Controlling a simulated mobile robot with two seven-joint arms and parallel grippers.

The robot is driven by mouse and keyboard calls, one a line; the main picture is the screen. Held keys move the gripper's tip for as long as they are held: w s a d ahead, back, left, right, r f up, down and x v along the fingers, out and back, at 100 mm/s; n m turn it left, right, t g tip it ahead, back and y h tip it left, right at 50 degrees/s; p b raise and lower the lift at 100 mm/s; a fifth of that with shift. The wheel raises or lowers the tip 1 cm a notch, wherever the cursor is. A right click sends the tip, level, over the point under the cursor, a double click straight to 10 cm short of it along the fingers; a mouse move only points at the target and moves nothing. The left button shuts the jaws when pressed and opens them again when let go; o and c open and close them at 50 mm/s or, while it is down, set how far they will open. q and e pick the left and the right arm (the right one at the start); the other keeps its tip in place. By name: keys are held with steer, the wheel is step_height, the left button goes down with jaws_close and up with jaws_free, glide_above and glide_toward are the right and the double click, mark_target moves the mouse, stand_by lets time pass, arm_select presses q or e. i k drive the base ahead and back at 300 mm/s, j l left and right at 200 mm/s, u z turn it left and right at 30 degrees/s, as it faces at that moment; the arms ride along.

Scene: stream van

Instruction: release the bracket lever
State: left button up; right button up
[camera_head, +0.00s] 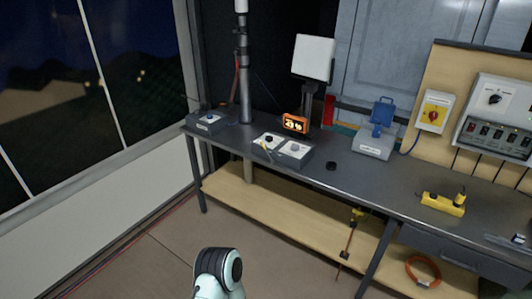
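I cannot tell for certain which part is the bracket lever. A grey upright mast (246,85) with dark collars rises behind the bench at the back left, and a thin red strip runs beside it. Neither gripper is in view; only a pale and black link of my arm shows at the bottom.
The dark bench (345,180) runs from back left to front right, with a wooden shelf (290,218) below. It carries a small box (207,121), an orange-lit display (295,123), a blue-lidded box (374,143), a black puck (331,166) and a yellow device (443,204). Floor in front is clear.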

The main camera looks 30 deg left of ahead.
mark_target(272, 161)
steer(key=i+j, duration=0.25)
steer(key=j, duration=0.2)
steer(key=i+j, duration=0.25)
steer(key=j, duration=0.2)
steer(key=i+j, duration=0.2)
steer(key=j, duration=0.25)
steer(key=i+j, duration=0.25)
steer(key=j, duration=0.2)
steer(key=i+j, duration=0.25)
steer(key=j, duration=0.2)
steer(key=i+j, duration=0.25)
steer(key=j, duration=0.2)
steer(key=u, duration=0.05)
